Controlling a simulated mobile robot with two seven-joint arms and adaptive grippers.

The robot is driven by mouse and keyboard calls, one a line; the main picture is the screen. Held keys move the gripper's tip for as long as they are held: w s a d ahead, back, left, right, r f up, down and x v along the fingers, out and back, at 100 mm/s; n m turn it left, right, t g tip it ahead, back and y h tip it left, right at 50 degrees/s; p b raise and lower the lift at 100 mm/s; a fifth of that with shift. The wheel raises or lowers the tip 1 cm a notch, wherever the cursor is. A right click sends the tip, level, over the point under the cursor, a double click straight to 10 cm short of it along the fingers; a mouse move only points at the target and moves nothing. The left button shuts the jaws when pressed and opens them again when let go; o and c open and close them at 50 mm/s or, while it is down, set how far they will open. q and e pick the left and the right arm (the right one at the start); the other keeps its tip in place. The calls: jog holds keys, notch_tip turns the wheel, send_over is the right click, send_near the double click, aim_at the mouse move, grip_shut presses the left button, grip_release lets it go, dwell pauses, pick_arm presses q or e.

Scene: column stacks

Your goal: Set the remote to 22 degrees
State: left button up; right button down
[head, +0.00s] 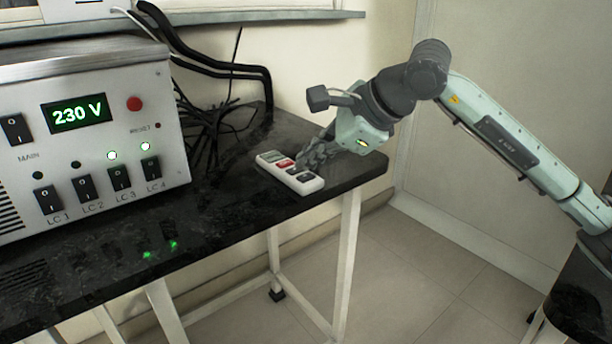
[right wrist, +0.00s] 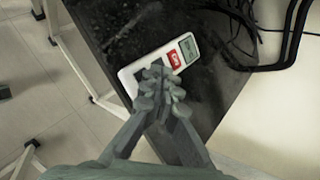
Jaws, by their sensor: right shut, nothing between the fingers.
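A white remote (head: 277,171) lies flat on the black table near its right end. It has a small grey display, a red button and dark buttons; the display is too small to read. My right gripper (head: 305,160) is shut and empty, with its fingertips at the remote's far side, just above or touching it; I cannot tell which. In the right wrist view the shut fingertips (right wrist: 157,80) cover part of the remote (right wrist: 128,73), with its red button and display visible beyond them. My left gripper is not in view.
A grey power unit (head: 95,140) reading "230 V", with several switches, stands on the table (head: 225,215) at the left. Black cables (head: 215,68) lie behind the remote. The table's front and right edges are close to the remote.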

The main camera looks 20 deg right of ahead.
aim_at(310, 178)
dwell(0.8)
jog(key=shift+f+b, duration=0.4)
jog(key=shift+b, duration=0.15)
jog(key=shift+f+b, duration=0.35)
jog(key=shift+b, duration=0.1)
jog(key=shift+r, duration=0.15)
dwell(0.5)
jog(key=shift+r+p, duration=0.4)
jog(key=shift+r, duration=0.15)
jog(key=shift+r+p, duration=1.7)
jog(key=shift+r, duration=0.9)
